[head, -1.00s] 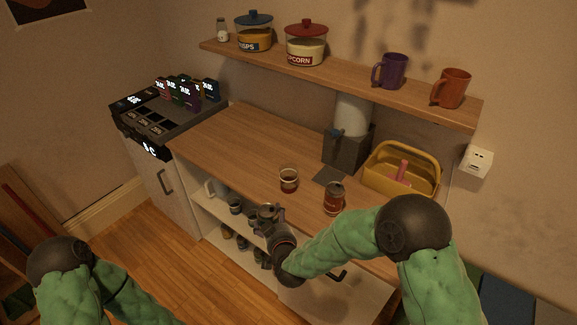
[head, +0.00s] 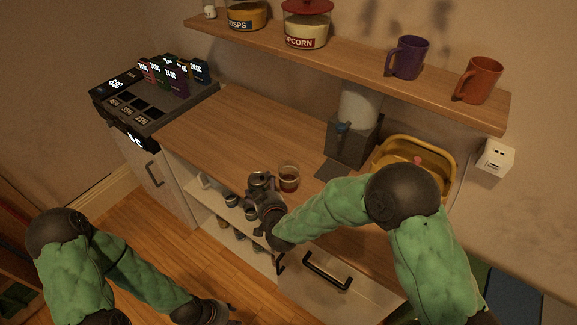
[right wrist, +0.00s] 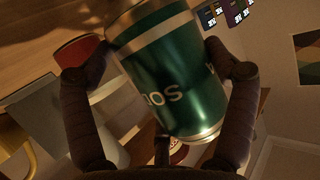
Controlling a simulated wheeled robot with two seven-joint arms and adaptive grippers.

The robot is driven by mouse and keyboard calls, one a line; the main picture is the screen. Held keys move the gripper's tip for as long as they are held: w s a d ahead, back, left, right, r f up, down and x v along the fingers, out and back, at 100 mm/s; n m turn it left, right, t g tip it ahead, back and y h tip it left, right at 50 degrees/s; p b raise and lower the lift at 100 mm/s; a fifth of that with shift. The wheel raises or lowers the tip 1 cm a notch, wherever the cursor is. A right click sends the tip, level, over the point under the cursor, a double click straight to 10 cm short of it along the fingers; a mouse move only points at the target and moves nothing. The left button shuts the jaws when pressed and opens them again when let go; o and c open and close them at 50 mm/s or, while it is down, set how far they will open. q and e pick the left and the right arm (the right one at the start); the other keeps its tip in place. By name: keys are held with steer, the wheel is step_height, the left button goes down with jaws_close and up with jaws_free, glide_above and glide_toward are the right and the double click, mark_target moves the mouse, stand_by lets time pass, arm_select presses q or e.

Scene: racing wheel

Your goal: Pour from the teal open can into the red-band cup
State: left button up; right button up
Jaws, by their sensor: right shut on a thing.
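The teal can (right wrist: 165,75) is between the two fingers of my right gripper (right wrist: 160,70) in the right wrist view, with white lettering and metal rims. In the head view my right gripper (head: 262,192) holds the can (head: 260,179) just left of a small clear cup (head: 289,178) with reddish-brown colour in it, probably the red-band cup. The can looks close to the cup; whether they touch, and how far the can is tilted, I cannot tell. My left gripper (head: 210,313) is low at the bottom edge, away from the counter; its fingers are unclear.
A dark grey dispenser (head: 352,142) and a yellow basket (head: 440,165) stand behind my right arm. The shelf (head: 340,68) above holds jars and two mugs. The counter's left part (head: 230,125) is clear.

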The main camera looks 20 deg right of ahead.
steer(key=shift+w+d, duration=0.1)
steer(key=shift+d, duration=0.05)
steer(key=shift+w+d+r+m+g+y, duration=0.1)
steer(key=shift+d+r+m+g+y, duration=0.1)
steer(key=shift+d+m+g+y, duration=0.4)
steer(key=shift+w+r+m+p, duration=0.1)
steer(key=shift+r+m+p, duration=0.3)
steer(key=shift+r, duration=0.55)
steer(key=shift+d+r+m+y, duration=0.15)
steer(key=shift+r+m+y, duration=0.2)
steer(key=shift+r, duration=0.3)
steer(key=shift+w+d+r+m+g+y+p, duration=0.1)
steer(key=shift+d+r+m+g+y+p, duration=0.2)
steer(key=shift+r+m+y+p, duration=0.45)
steer(key=shift+w+d+r+m+g+y+p, duration=0.1)
steer(key=shift+r+m+g+y+p, duration=0.35)
steer(key=shift+m+y+p, duration=0.45)
steer(key=shift+w+d+r+m+g+y+p, duration=0.15)
steer(key=shift+r+m+g+y+p, duration=0.2)
steer(key=shift+r+m+y+p, duration=0.4)
